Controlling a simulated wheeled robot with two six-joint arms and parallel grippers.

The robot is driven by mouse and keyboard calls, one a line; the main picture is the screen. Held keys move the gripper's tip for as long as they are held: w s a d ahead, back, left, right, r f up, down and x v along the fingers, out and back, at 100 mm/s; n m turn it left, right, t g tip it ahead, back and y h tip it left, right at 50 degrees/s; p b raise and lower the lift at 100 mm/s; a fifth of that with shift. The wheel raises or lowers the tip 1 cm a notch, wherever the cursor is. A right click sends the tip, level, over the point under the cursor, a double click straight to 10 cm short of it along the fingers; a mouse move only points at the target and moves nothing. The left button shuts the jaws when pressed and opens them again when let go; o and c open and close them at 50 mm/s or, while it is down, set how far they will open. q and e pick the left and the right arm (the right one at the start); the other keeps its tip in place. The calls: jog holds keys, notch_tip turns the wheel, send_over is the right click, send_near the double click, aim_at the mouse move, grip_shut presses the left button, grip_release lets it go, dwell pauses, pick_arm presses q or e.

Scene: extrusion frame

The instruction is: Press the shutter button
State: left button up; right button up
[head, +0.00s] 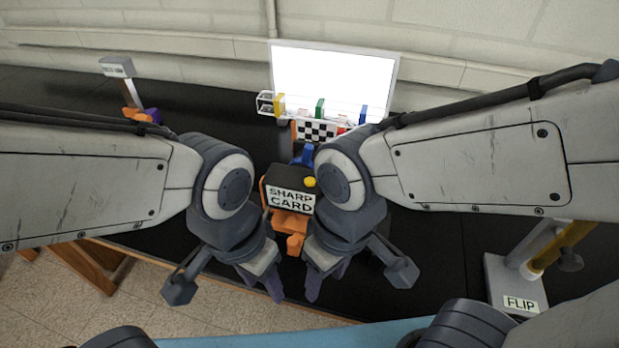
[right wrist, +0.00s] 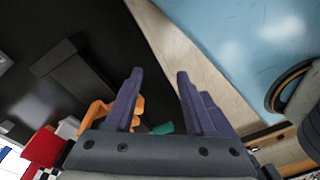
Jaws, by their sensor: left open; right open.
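A dark box-shaped device (head: 290,178) with a "SHARP CARD" label stands on an orange mount (head: 290,222) in the middle of the head view. A round yellow button (head: 310,182) sits at its top right edge, close beside my right wrist. My left gripper (head: 275,288) and right gripper (head: 313,287) point down in front of the mount, side by side, nearer to me than the button. In the right wrist view my right gripper (right wrist: 160,75) is open with nothing between its purple fingers. An orange part (right wrist: 97,112) shows left of them.
Behind the device are a checkered board (head: 316,131), a clear rack with coloured cards (head: 320,108) and a bright white panel (head: 333,75). A stand labelled "FLIP" (head: 520,303) is at the right. A small sign on a post (head: 117,67) is at the back left.

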jog(key=shift+c, duration=0.2)
grip_shut()
dwell(1.4)
